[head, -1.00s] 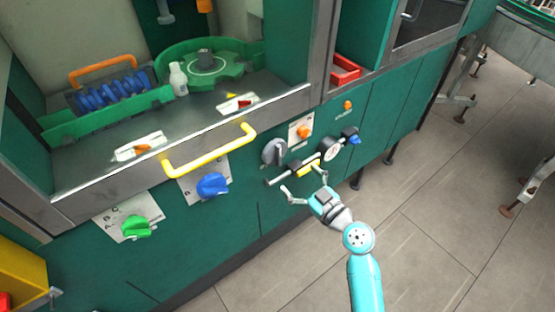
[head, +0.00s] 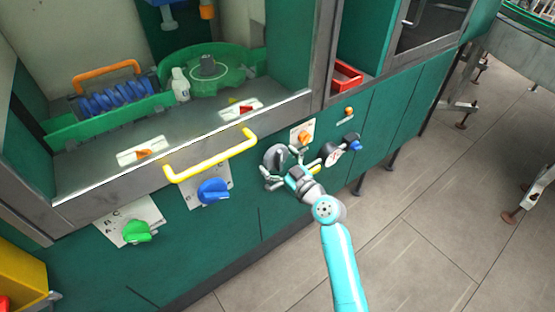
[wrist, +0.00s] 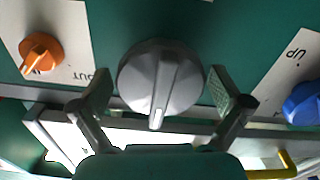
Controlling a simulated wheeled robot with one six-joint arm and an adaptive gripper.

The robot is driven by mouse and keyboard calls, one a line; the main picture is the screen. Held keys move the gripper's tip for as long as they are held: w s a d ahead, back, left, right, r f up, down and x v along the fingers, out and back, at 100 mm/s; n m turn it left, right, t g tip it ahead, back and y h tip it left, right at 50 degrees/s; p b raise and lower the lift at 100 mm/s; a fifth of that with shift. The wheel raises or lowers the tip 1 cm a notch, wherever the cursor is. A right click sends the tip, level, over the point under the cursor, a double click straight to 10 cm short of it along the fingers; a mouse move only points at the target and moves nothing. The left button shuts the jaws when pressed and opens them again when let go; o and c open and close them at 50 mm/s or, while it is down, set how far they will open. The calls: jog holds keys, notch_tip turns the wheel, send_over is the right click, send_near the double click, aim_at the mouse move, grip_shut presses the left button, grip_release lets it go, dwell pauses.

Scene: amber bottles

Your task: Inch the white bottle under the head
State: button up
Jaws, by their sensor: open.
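The white bottle (head: 180,84) stands upright inside the green cabinet, beside the round green turntable (head: 209,69). My gripper (head: 281,172) is open at the cabinet's front panel, well below and to the right of the bottle. In the wrist view, the grey knob (wrist: 160,80) lies between the two open fingers (wrist: 161,92); I cannot tell whether they touch it.
A yellow handle (head: 211,156) sticks out from the front panel. Blue (head: 213,191), green (head: 137,231) and orange (head: 303,137) knobs are near.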

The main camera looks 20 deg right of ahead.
jog(key=c, duration=0.9)
jog(key=shift+o, duration=0.2)
jog(key=shift+m, duration=0.3)
jog(key=m, duration=0.4)
jog(key=shift+a+m, duration=0.15)
jog(key=shift+m, duration=0.25)
jog(key=m, duration=0.4)
jog(key=shift+a+m, duration=0.1)
jog(key=shift+m, duration=0.2)
jog(key=m, duration=0.7)
jog(key=shift+s+r, duration=0.1)
jog(key=shift+r, duration=0.1)
jog(key=m, duration=0.6)
jog(key=shift+r+m, duration=0.1)
jog(key=shift+m, duration=0.2)
